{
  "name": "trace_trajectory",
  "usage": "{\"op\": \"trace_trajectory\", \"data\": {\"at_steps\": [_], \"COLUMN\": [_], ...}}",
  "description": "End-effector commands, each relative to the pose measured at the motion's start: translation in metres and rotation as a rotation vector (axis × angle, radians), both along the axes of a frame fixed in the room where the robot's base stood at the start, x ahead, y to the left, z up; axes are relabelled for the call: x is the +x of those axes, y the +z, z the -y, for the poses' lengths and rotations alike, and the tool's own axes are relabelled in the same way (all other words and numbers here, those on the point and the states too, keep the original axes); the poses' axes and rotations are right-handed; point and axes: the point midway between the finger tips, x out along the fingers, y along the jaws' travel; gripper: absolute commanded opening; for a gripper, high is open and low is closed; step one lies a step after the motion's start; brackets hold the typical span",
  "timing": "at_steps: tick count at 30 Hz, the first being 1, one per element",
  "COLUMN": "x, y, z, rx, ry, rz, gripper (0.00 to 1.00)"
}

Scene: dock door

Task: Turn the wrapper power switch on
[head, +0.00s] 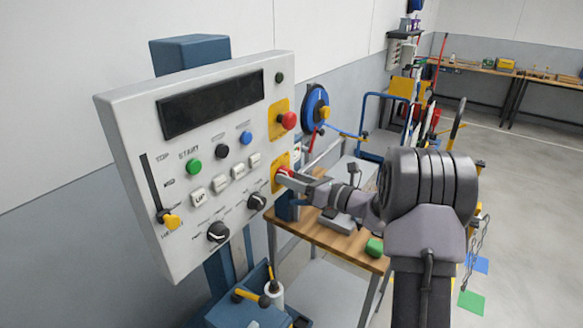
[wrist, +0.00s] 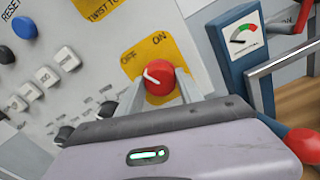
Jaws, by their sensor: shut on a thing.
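The wrapper's control panel (head: 200,150) is a light grey box. Its power switch is a red rotary knob (wrist: 160,78) on a yellow plate (wrist: 165,50) marked OFF and ON. The knob's white pointer line slants to the upper left, toward the OFF mark. My gripper (head: 287,176) reaches the knob from the right. In the wrist view, the fingers of my gripper (wrist: 161,92) are on both sides of the knob, shut on it. In the head view the fingers hide part of the knob and plate.
A red emergency stop (head: 288,121) sits above the switch. A black knob (head: 257,202), a green START button (head: 194,167) and a yellow-handled slider (head: 171,221) are on the same panel. A wooden-topped bench (head: 325,237) stands behind and below my arm. Open floor lies at the right.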

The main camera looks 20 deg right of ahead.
Motion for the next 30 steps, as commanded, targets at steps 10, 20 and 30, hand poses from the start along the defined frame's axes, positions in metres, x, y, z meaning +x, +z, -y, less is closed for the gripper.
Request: {"op": "trace_trajectory", "data": {"at_steps": [10,20,30], "x": [0.0,0.0,0.0002], "y": [0.0068,0.0058,0.0042], "z": [-0.0002,-0.0001,-0.0001], "rx": [0.272,0.533,0.791], "ry": [0.001,0.0,0.0], "rz": [-0.182,-0.354,-0.524], "gripper": [0.03,0.03,0.03]}}
